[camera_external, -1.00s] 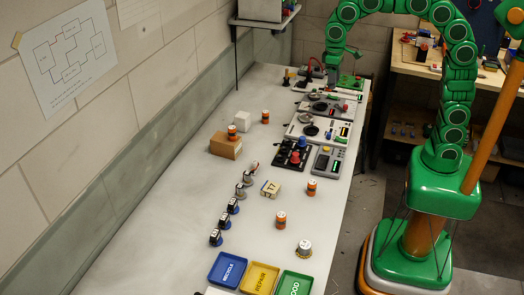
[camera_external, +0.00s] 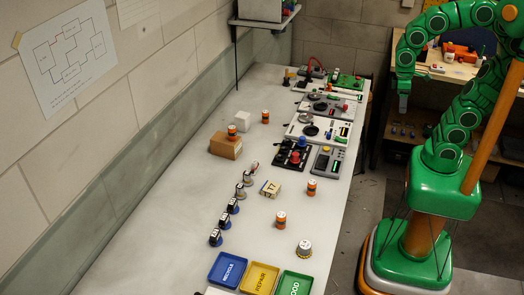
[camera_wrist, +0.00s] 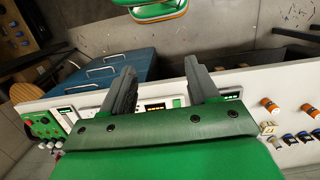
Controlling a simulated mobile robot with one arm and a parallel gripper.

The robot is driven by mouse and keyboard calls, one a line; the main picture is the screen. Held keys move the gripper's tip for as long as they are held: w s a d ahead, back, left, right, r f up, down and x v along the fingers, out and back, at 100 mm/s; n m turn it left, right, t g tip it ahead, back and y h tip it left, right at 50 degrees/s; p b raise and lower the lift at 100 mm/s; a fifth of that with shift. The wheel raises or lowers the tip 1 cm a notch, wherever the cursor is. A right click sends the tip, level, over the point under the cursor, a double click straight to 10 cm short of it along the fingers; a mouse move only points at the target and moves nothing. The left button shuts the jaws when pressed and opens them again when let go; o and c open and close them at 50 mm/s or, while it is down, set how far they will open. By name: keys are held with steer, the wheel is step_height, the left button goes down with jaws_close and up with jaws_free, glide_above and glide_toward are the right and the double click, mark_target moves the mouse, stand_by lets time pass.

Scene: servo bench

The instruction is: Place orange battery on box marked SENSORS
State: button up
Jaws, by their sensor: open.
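Several orange batteries stand upright on the bench. One (camera_external: 265,117) is near the white box, one (camera_external: 232,130) is on top of the brown cardboard box (camera_external: 225,148), and two others, a farther one (camera_external: 311,187) and a nearer one (camera_external: 281,220), stand toward the right edge. Two orange batteries (camera_wrist: 270,104) also show at the right of the wrist view. No SENSORS marking is legible on the brown box or on the white box (camera_external: 243,118). My gripper (camera_external: 403,106) hangs beyond the bench's right edge, open and empty; its spread fingers show in the wrist view (camera_wrist: 160,75).
Blue (camera_external: 228,270), yellow (camera_external: 259,279) and green (camera_external: 296,285) trays are at the near end. Bare bench lies left of the parts. Another workbench (camera_external: 450,68) stands behind.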

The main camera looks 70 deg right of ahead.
steer(key=s, duration=0.1)
steer(key=s+f, duration=0.1)
steer(key=s, duration=0.1)
steer(key=s+d, duration=0.1)
steer(key=shift+s+f, duration=0.2)
steer(key=shift+f, duration=0.15)
